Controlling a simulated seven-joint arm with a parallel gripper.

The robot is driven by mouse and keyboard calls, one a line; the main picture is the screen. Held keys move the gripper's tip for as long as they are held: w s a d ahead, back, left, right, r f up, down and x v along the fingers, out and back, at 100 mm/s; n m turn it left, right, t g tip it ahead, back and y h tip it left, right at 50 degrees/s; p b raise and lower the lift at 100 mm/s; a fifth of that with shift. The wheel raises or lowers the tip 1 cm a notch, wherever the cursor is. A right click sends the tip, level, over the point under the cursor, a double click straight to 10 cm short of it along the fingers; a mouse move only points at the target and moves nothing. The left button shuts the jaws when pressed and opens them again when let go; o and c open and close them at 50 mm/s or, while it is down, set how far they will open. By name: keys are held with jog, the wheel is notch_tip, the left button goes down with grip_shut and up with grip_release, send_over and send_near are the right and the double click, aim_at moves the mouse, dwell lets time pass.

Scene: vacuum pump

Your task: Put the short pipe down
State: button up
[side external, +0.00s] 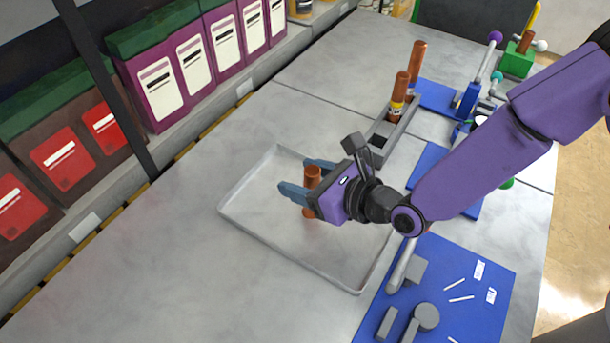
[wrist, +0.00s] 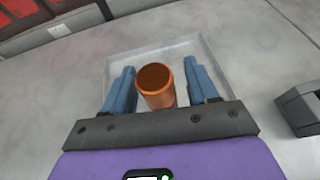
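The short pipe (side external: 312,177) is a copper-coloured tube standing upright in the shallow grey metal tray (side external: 258,235). My gripper (side external: 303,179) is above the tray with its blue-grey fingers on either side of the pipe. In the wrist view, the pipe (wrist: 155,85) sits between the spread fingertips (wrist: 160,78), with a visible gap on the right and a very narrow one on the left. The gripper looks open around the pipe, not clamped on it. The pipe's lower end is partly hidden by a finger and seems to rest on the tray floor.
A grey rack (side external: 391,131) behind the tray holds two taller copper pipes (side external: 417,60). Blue mats with valve-like parts lie to the right, one (side external: 455,290) at the front right. The table left of the tray is clear.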

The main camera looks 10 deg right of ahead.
jog(key=shift+r, duration=0.25)
jog(key=v, duration=1.2)
jog(key=shift+d, duration=0.1)
